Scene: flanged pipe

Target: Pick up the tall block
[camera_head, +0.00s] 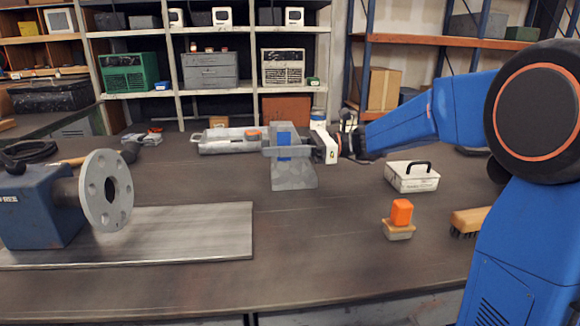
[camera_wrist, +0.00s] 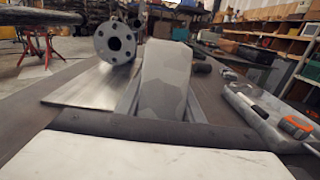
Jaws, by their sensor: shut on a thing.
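The tall block (camera_head: 293,178) is grey with mottled patches and is upright at the middle of the table. A blue patch shows at its upper part in the head view. My gripper (camera_head: 287,152) reaches in from the right, level with the table, and is shut on the upper part of the block. In the wrist view the block (camera_wrist: 165,80) fills the middle, with a metal finger along each side. The fingers hide part of it. I cannot tell whether its base touches the table.
A blue machine with a flanged pipe (camera_head: 107,190) and a metal plate (camera_head: 190,232) are at left. A grey tray (camera_head: 225,145) lies behind the block. A white box (camera_head: 411,177), an orange-topped block (camera_head: 400,214) and a brush (camera_head: 468,220) are at right. The front middle is clear.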

